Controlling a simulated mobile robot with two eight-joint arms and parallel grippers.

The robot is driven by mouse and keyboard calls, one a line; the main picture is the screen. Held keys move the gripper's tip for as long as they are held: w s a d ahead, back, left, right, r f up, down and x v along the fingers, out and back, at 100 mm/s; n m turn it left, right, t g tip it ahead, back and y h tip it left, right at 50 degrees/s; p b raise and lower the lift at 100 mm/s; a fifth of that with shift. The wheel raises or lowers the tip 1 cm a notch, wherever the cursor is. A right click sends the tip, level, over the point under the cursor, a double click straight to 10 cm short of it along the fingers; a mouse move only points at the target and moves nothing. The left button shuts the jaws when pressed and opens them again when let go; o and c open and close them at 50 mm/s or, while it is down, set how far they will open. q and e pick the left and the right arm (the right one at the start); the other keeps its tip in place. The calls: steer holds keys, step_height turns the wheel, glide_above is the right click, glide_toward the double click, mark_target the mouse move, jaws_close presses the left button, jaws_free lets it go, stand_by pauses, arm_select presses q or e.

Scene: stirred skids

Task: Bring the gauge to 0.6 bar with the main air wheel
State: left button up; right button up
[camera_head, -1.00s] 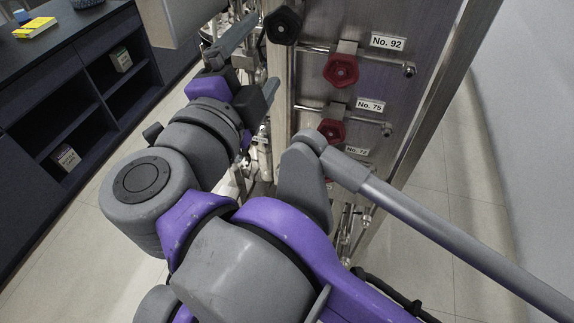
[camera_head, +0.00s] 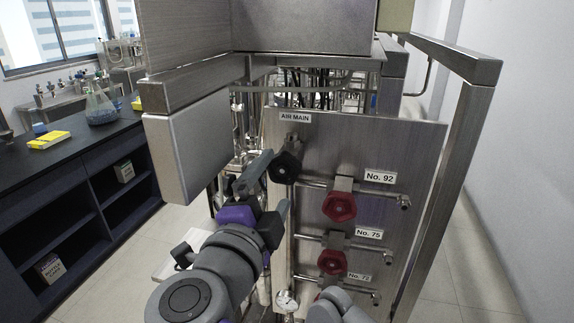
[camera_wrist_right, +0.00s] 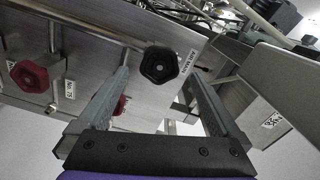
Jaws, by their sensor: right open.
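The main air wheel (camera_head: 286,166) is a black lobed knob under the "AIR MAIN" label (camera_head: 295,118) on the steel panel. It also shows in the right wrist view (camera_wrist_right: 159,64), ahead of my fingers. My right gripper (camera_head: 268,183) is open and empty, just in front of and below the wheel in the head view. In the right wrist view the wheel shows between the two open fingertips (camera_wrist_right: 158,80), seemingly apart from them. A small round white dial (camera_head: 286,301), perhaps the gauge, shows low on the panel's left edge; its reading is too small to tell. My left gripper is out of view.
Red knobs labelled No. 92 (camera_head: 339,206), No. 75 (camera_head: 332,262) and a third, partly hidden one sit right of and below the wheel. A steel box (camera_head: 186,146) hangs left of my gripper. A dark bench (camera_head: 70,190) stands farther left.

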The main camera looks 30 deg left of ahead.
mark_target(281, 171)
steer(key=x, duration=0.6)
steer(key=shift+p, duration=0.35)
steer(key=shift+d, duration=0.1)
steer(key=c, duration=1.3)
steer(key=shift+m, duration=2)
